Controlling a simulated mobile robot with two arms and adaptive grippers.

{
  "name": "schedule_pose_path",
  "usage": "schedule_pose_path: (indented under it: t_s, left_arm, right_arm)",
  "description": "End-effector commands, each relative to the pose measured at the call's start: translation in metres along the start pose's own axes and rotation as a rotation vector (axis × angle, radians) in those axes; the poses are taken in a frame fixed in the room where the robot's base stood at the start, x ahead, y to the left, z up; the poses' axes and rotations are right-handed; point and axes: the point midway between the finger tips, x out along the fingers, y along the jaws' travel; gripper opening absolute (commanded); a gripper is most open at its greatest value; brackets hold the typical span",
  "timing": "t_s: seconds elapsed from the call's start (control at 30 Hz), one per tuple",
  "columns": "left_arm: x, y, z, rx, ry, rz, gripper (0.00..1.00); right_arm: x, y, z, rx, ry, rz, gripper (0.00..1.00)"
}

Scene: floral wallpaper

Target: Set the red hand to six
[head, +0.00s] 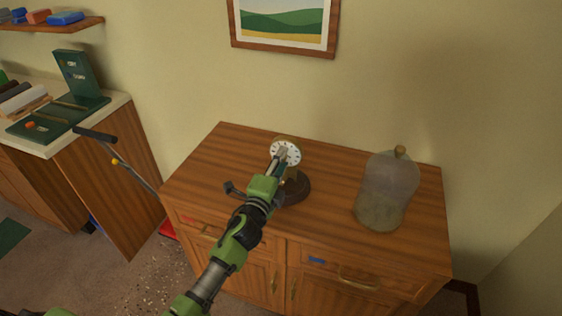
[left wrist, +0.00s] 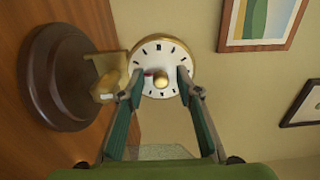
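A round white dial (head: 291,146) with dark marks faces me on a stand with a dark round base (head: 297,189) on the wooden cabinet. In the left wrist view the dial (left wrist: 161,50) has a brass knob (left wrist: 161,82) at its centre. A short piece of the red hand (left wrist: 148,73) shows left of the knob, towards the base; the rest is hidden. My left gripper (left wrist: 160,74) is open, its fingertips at the dial face on either side of the knob, with gaps to it. Contact with the red hand cannot be told. My right gripper is not in view.
A large glass jar (head: 387,190) with a cork stands on the cabinet (head: 330,222) to the right. A dark handle-like object (head: 236,188) lies left of the stand. A counter (head: 120,101) with green items is at the left. A framed picture (head: 284,22) hangs behind.

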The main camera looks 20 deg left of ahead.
Motion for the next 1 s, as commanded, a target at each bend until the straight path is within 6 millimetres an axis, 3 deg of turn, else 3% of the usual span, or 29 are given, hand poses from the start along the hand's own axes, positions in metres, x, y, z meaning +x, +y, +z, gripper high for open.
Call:
schedule_pose_path:
  t_s: [0.37, 0.8, 1.0]
  left_arm:
    - [-0.007, 0.001, 0.000, -0.001, 0.000, 0.000, 0.31]
    - [-0.091, 0.001, 0.000, -0.001, 0.000, 0.002, 0.31]
    - [-0.114, 0.001, 0.000, -0.001, 0.000, 0.001, 0.31]
  right_arm:
    - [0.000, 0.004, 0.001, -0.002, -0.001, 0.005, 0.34]
    - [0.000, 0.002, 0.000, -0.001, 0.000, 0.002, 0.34]
    - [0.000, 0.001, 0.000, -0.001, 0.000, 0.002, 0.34]
